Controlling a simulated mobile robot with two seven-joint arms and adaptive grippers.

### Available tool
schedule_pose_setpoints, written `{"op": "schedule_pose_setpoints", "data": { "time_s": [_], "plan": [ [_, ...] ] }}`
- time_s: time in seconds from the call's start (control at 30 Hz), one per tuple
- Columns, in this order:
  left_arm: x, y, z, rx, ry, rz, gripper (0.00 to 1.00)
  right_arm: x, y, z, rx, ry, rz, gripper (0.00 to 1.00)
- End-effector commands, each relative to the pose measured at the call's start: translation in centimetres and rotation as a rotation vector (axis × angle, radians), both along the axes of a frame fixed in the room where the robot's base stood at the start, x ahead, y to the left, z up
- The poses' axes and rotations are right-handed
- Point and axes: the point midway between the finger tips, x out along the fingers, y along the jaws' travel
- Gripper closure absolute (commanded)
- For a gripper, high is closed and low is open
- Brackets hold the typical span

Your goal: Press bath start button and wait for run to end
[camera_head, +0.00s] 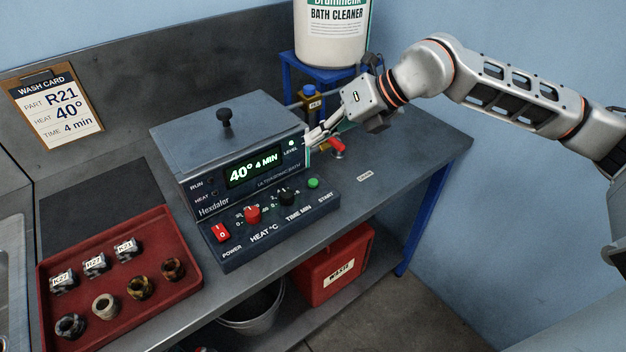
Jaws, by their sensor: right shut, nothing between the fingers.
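The ultrasonic bath (225,135) stands on the bench with its lid on. Its lit display (254,168) reads 40° 4 MIN, and the LEVEL lamp (291,143) glows green. I cannot make out a lit RUN lamp. The green start button (313,183) is at the right end of the sloped front panel, right of the black time knob (287,196) and red heat knob (252,214). The red power switch (221,233) is at the left end. My right gripper (314,138) is shut and empty beside the bath's right side, above and apart from the start button. My left gripper is out of view.
A red tray (190,290) with several metal parts lies at the front left. The wash card (58,110) reads R21, 40°, 4 min. The bath cleaner container (331,45) stands on a blue stand behind. A red-handled valve (336,147) is near my right gripper.

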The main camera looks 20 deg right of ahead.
Motion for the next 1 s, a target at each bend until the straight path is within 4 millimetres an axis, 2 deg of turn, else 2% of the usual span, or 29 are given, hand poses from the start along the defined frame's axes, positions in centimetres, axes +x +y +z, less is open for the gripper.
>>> {"op": "schedule_pose_setpoints", "data": {
  "time_s": [0.27, 0.57, 0.73, 1.0],
  "plan": [
    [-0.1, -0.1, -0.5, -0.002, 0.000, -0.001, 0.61, 0.0, 0.0, -1.5, 0.001, 0.002, 0.001, 1.00],
    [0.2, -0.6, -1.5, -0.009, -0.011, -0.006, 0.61, 0.0, 0.0, -5.5, 0.001, 0.003, 0.000, 1.00],
    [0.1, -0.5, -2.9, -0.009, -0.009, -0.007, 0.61, 0.0, 0.0, -7.6, 0.002, 0.001, 0.001, 1.00],
    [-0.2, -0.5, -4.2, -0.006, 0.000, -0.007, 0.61, 0.0, 0.1, -8.8, 0.002, 0.000, 0.001, 1.00]
  ]
}}
